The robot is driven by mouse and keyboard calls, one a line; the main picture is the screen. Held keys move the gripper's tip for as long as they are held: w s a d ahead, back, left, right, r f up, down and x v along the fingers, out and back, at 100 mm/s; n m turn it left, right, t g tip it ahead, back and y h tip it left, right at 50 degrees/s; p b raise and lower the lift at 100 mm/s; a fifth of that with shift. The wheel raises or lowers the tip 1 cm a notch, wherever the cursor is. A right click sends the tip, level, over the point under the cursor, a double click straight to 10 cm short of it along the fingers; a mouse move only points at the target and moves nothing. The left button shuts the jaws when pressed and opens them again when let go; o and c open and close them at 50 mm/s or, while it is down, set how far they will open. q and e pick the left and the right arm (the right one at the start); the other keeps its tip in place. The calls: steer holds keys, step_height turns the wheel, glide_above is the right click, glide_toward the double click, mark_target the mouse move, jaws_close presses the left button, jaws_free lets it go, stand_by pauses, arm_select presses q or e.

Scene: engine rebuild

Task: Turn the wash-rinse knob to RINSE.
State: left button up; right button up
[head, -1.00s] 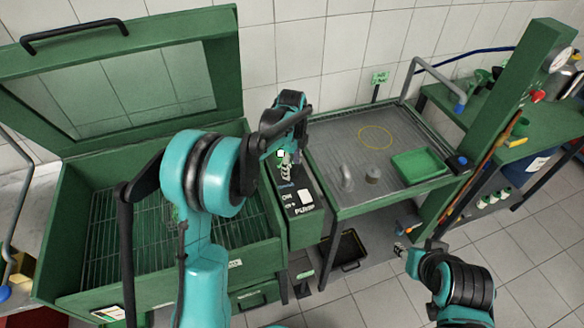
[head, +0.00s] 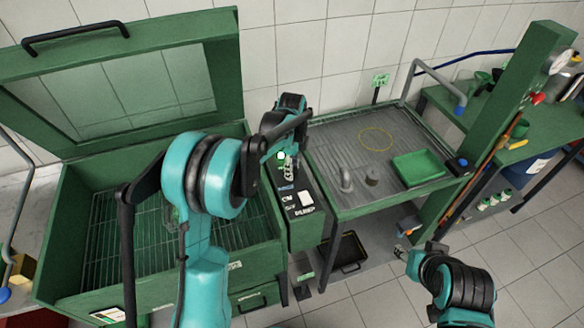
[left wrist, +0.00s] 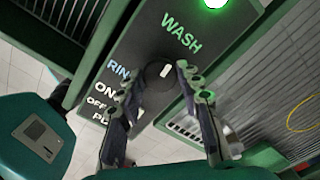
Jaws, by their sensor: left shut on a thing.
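The black wash-rinse knob (left wrist: 155,84) sits on the dark control panel (left wrist: 135,45) in the left wrist view. Its white mark points roughly up in the picture, toward the WASH label (left wrist: 182,33). The RINSE label (left wrist: 120,74) is left of the knob and partly covered by a finger. My left gripper (left wrist: 156,78) is shut on the knob, one finger on each side. In the head view the left gripper (head: 288,168) is over the panel (head: 303,213), and the arm hides the knob. My right gripper (head: 401,251) is low at the right, too small to read.
A green wash cabinet (head: 75,225) with its lid raised is left of the panel. A grey drain table (head: 325,140) with a green tray (head: 418,166) is to the right. A green post (head: 525,90) stands farther right. A lit green lamp (left wrist: 215,3) is beside WASH.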

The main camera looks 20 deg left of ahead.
arm_select(q)
steer(key=n, duration=1)
steer(key=shift+n, duration=0.4)
steer(key=n, duration=0.5)
steer(key=shift+p, duration=0.3)
steer(key=n, duration=0.5)
steer(key=o, duration=1.2)
steer(key=shift+c, duration=0.2)
